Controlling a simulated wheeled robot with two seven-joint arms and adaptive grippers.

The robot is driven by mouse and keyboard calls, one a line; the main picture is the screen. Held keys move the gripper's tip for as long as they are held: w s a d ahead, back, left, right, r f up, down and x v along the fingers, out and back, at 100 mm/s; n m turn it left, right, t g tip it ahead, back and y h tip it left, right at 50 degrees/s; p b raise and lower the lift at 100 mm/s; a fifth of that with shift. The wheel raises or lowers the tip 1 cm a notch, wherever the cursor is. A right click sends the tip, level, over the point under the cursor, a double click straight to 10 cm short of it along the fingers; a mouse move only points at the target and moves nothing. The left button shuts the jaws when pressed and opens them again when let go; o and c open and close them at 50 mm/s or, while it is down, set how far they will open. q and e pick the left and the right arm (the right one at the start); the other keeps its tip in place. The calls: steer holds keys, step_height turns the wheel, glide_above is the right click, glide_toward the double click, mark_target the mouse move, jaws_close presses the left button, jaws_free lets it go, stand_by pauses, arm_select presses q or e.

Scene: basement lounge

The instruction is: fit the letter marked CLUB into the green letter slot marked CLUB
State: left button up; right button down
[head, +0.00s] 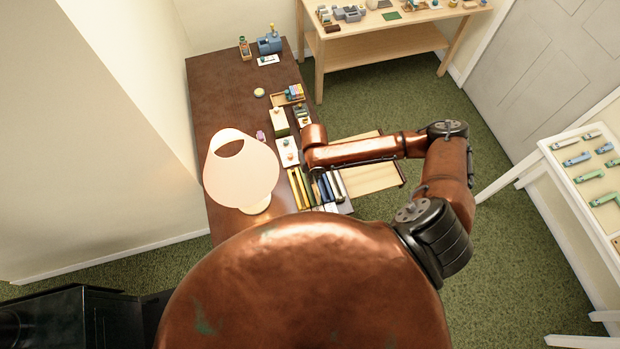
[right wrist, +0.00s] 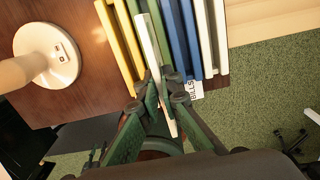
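My right gripper (right wrist: 160,103) is shut on a thin cream letter (right wrist: 150,45), seen nearly edge-on in the right wrist view. The letter lies over or beside the green letter slot (right wrist: 159,28), slightly tilted to its walls; I cannot tell whether any of it is inside. No CLUB marking is readable. Yellow (right wrist: 122,48), blue (right wrist: 175,35) and white (right wrist: 204,38) slots stand in the same row. In the head view, the row is beneath my right wrist, which hides most of the gripper and letter. My left gripper is not in view.
The lamp (head: 240,172) stands on the dark desk (head: 228,90), left of the slots. A label reading BILLS (right wrist: 196,89) is at the blue slot's end. Small items stand farther back on the desk. A light wooden panel (head: 370,178) extends right of the slots.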

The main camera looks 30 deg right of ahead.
steer(key=shift+w+d+f+p, duration=0.1)
steer(key=shift+w+f, duration=0.35)
steer(key=shift+f, duration=0.55)
steer(key=shift+w+a+f+p, duration=0.15)
steer(key=shift+w+f, duration=0.25)
steer(key=shift+f, duration=0.6)
steer(key=shift+w+d+f+p, duration=0.15)
steer(key=shift+w+f, duration=0.3)
steer(key=shift+f, duration=0.55)
steer(key=shift+f, duration=0.1)
steer(key=c, duration=2.1)
jaws_free()
step_height(320, 180, up, 12)
steer(key=shift+r+b, duration=0.15)
steer(key=shift+b, duration=0.35)
